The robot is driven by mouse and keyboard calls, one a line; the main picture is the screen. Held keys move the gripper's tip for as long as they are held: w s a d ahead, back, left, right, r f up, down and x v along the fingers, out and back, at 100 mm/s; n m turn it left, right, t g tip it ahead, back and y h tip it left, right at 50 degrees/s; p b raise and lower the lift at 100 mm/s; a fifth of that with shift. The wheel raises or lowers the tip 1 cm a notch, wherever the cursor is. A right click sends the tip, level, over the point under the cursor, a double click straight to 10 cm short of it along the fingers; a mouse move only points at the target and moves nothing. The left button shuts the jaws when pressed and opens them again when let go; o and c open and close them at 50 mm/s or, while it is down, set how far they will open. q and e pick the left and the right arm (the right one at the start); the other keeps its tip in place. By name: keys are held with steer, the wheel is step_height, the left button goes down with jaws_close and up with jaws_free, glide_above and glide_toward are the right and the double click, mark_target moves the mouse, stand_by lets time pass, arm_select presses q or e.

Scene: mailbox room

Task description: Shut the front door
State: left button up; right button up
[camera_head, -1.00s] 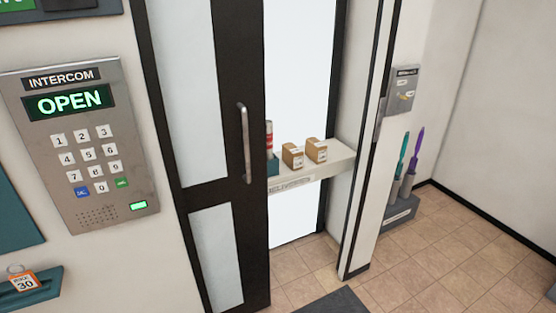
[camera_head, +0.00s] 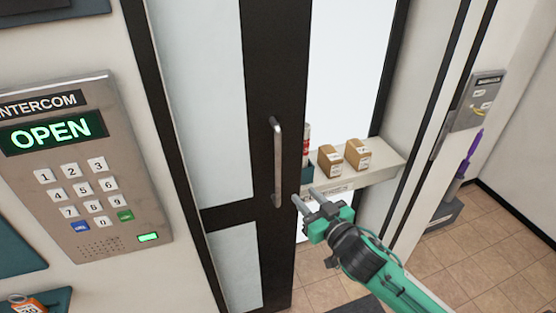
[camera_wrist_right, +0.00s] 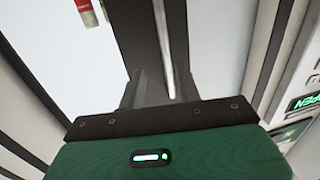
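The front door (camera_head: 262,240) has a dark frame with pale glass panels and stands partly open, with a gap on its right side. Its vertical metal handle (camera_head: 278,160) is on the dark stile. My right gripper (camera_head: 304,196) is just right of the handle's lower end, its two fingers apart and empty. In the right wrist view, the handle (camera_wrist_right: 163,45) lies ahead, between the lines of the spread fingers (camera_wrist_right: 160,86); whether they touch the door is unclear. My left gripper is not in view.
An intercom (camera_head: 82,170) reading OPEN is on the wall at left. A shelf (camera_head: 385,170) with small boxes (camera_head: 357,154) and a red-white item (camera_head: 306,142) shows through the gap. A grey wall box (camera_head: 478,100) and a purple-handled item (camera_head: 468,150) are at right.

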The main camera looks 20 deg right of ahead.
mark_target(280, 164)
steer(key=w+a+r+p, duration=0.1)
steer(key=w, duration=0.3)
steer(key=w+a+p, duration=0.1)
steer(key=w+p, duration=0.1)
steer(key=w, duration=0.2)
steer(key=w+a+r+p, duration=0.1)
steer(key=w, duration=0.3)
steer(key=shift+a+r+p, duration=0.25)
steer(key=shift+r+p, duration=0.05)
steer(key=shift+p, duration=0.1)
steer(key=shift+w+a+f, duration=0.1)
steer(key=shift+w, duration=0.35)
jaws_close()
